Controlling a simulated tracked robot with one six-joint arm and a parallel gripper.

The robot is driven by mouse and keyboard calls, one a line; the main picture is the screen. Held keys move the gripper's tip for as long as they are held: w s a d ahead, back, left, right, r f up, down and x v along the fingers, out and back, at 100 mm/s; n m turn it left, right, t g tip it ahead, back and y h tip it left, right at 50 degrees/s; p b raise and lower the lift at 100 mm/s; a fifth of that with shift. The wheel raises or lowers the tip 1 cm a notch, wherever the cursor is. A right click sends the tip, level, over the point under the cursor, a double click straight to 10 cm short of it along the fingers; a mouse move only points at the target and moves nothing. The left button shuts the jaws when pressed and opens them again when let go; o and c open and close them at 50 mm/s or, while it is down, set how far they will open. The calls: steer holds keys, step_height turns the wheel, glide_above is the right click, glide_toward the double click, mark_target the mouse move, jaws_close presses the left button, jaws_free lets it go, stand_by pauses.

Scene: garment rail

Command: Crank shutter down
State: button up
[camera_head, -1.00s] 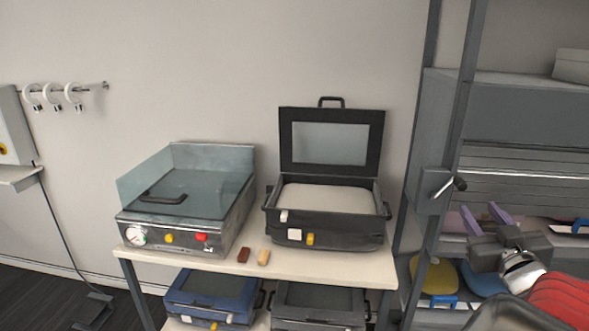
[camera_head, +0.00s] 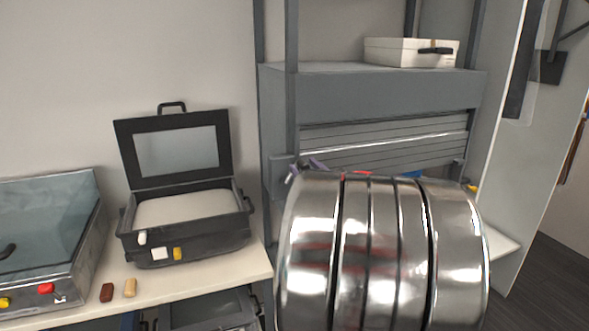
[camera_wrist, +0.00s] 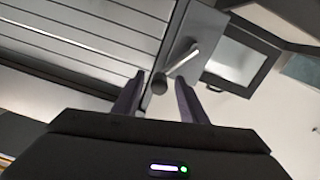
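The grey slatted shutter (camera_head: 385,141) is partly lowered in the cabinet front; it also shows in the wrist view (camera_wrist: 95,38). The crank's grey mounting plate (camera_head: 279,176) is on the post left of the shutter. In the wrist view the crank (camera_wrist: 182,61) is a pale lever with a dark round knob (camera_wrist: 159,84). My gripper (camera_wrist: 160,76) is open, with its two purple fingers on either side of the knob, apart from it. In the head view my gripper (camera_head: 305,168) is near the plate, and the crank is not clearly seen.
My shiny arm link hides the cabinet's lower part in the head view. An open black case (camera_head: 185,240) stands on the white table (camera_head: 205,287) at the left, beside a glass-lidded machine (camera_head: 45,240). A white box (camera_head: 410,52) sits on top of the cabinet.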

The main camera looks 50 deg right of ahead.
steer(key=shift+w+d, duration=0.15)
steer(key=shift+w, duration=0.05)
steer(key=shift+c, duration=0.4)
jaws_close()
